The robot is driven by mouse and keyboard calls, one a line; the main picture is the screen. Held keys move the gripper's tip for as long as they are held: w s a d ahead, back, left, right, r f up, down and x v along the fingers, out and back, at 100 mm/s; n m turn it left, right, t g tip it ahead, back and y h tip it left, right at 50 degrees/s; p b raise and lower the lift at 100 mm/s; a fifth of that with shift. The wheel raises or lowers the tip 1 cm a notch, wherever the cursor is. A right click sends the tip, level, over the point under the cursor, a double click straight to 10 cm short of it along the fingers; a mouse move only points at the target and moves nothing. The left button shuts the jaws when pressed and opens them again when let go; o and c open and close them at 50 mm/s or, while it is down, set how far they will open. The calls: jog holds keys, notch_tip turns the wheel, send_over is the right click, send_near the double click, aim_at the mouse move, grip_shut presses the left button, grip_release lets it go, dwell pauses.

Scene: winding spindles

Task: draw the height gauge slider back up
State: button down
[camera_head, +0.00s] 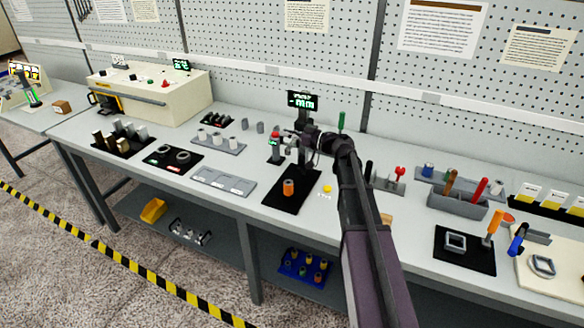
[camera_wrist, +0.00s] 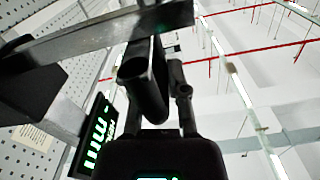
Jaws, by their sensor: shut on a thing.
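The height gauge has a dark upright column (camera_head: 302,152) on a black base plate (camera_head: 287,203). Its display (camera_head: 302,101) is lit green on top and also shows large in the wrist view (camera_wrist: 98,136). My gripper (camera_head: 296,134) is at the column's upper part, below the display, and is shut on the slider. The slider itself is mostly hidden by my gripper in the head view. In the wrist view dark parts and a grey metal bar (camera_wrist: 85,48) crowd close together, so the grip itself is unclear. An orange cylinder (camera_head: 289,187) stands upright on the base plate, below and apart from my gripper.
A small red-topped device (camera_head: 275,148) stands just left of the column. A grey tray (camera_head: 222,181) lies farther left, and a small yellow piece (camera_head: 326,189) lies to the right. A green-handled tool (camera_head: 341,121) stands behind my arm. Pegboard (camera_head: 260,55) backs the bench.

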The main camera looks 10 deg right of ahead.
jog(key=shift+w+r+p, duration=0.1)
jog(key=shift+r+p, duration=1.05)
jog(key=shift+r, duration=0.15)
jog(key=c, duration=0.6)
grip_release()
jog(key=shift+c, duration=0.2)
jog(key=shift+d, duration=0.1)
jog(key=v, duration=0.7)
